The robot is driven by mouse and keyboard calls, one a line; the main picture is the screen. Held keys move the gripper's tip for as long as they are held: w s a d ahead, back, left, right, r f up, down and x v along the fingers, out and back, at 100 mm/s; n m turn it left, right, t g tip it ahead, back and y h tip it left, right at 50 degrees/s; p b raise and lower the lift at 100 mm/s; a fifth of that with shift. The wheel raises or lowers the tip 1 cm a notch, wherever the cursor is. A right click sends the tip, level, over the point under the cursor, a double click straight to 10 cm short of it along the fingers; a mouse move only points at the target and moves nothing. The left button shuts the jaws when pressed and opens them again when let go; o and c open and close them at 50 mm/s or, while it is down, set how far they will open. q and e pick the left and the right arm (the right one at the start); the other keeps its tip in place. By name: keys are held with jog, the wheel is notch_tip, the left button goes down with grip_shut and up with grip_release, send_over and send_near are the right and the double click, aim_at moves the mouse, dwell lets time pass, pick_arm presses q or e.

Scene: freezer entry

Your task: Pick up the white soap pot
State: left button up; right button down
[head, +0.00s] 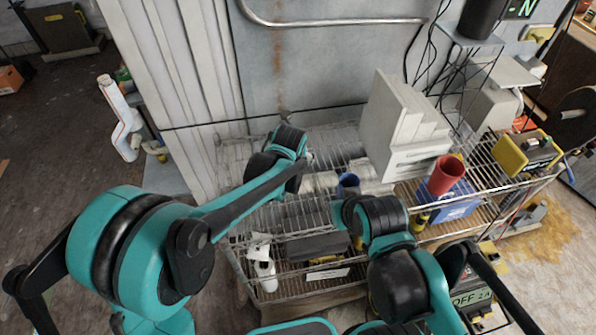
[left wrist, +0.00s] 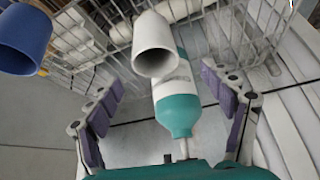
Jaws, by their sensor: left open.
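The white pot (left wrist: 154,50) shows in the left wrist view with its open mouth towards the camera, ahead of my left fingertips. A teal and white bottle (left wrist: 178,102) lies in the line between my left fingers, partly behind the pot. My left gripper (left wrist: 163,80) is open, with one finger on each side of the bottle. I cannot tell whether anything touches a finger. In the head view my left gripper (head: 304,158) is over the left part of the wire shelf; I cannot make out the pot there. My right arm shows, but its gripper does not.
The wire shelf (head: 290,215) also holds a blue cup (head: 348,184), white rolls (head: 320,182), a red cup (head: 446,175) and a white box stack (head: 402,130). The blue cup is left of the pot in the left wrist view (left wrist: 22,40). A grey wall panel stands behind.

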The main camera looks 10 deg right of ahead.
pick_arm(q)
jog(key=x, duration=0.3)
jog(key=b+x, duration=0.1)
jog(key=x, duration=0.1)
jog(key=shift+s+d+f, duration=0.15)
jog(key=shift+d, duration=0.15)
jog(key=shift+w+f, duration=0.3)
jog(key=shift+f, duration=0.2)
jog(key=shift+r, duration=0.1)
jog(key=c, duration=1.3)
jog(key=shift+c, duration=0.2)
